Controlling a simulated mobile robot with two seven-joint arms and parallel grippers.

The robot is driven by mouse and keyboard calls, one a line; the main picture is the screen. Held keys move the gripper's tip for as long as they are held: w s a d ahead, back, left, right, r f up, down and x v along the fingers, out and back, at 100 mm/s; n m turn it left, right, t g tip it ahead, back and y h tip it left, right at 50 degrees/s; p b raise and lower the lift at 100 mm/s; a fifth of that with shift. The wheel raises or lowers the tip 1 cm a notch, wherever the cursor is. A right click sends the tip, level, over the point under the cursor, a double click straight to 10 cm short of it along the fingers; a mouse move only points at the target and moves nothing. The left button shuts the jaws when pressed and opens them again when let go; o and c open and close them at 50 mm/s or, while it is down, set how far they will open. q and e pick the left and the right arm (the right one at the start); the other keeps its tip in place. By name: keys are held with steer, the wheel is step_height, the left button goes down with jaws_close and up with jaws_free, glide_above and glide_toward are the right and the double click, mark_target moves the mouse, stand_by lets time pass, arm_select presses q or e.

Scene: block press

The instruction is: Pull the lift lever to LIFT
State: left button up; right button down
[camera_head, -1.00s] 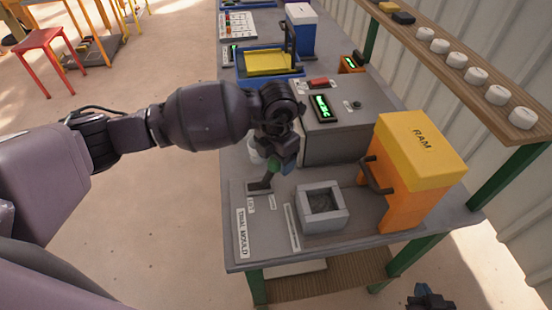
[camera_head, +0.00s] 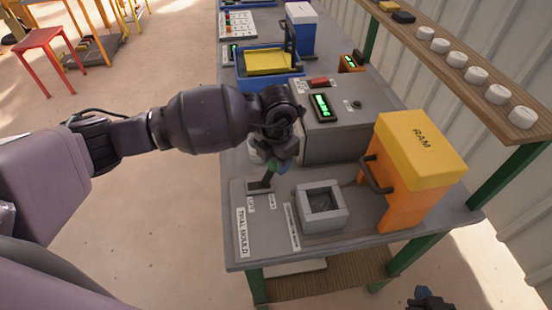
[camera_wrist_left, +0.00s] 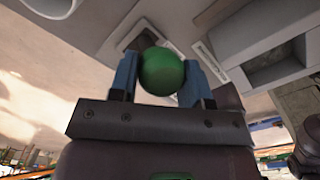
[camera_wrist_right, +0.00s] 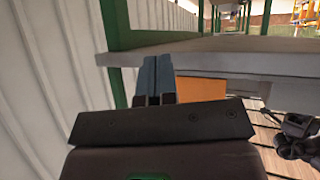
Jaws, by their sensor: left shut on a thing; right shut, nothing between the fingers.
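The lift lever is a dark stick with a green ball knob; its knob (camera_wrist_left: 161,71) fills the space between my left gripper's blue fingers (camera_wrist_left: 160,80) in the left wrist view. In the head view, the left gripper (camera_head: 279,166) is over the lever (camera_head: 267,180), which rises from a slotted plate (camera_head: 258,187) on the table's left side and leans away from the near edge. The knob is mostly hidden there. My right gripper (camera_wrist_right: 156,80) is shut and empty, close to the bench edge; it shows low at the right in the head view (camera_head: 430,298).
A grey square mould (camera_head: 322,222) is right of the lever. The orange ram (camera_head: 420,150) with a dark handle stands further right. A grey box with a green display (camera_head: 322,106) is behind. A shelf (camera_head: 470,85) holds several white pucks.

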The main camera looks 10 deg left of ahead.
arm_select(q)
steer(key=shift+a, duration=0.15)
steer(key=shift+s+a+r+h+b, duration=0.15)
steer(key=shift+s+a+h+b, duration=0.15)
steer(key=shift+a+h+b, duration=0.25)
steer(key=a+h+b, duration=0.1)
steer(key=s+a+t+h+b, duration=0.1)
steer(key=a+h, duration=0.1)
steer(key=s+a+t+h+b, duration=0.1)
steer(key=a, duration=0.1)
steer(key=shift+s, duration=0.1)
steer(key=a, duration=0.1)
steer(key=a+h, duration=0.1)
steer(key=s+a+h+b, duration=0.1)
steer(key=shift+s+f+t, duration=0.1)
steer(key=shift+f+t, duration=0.3)
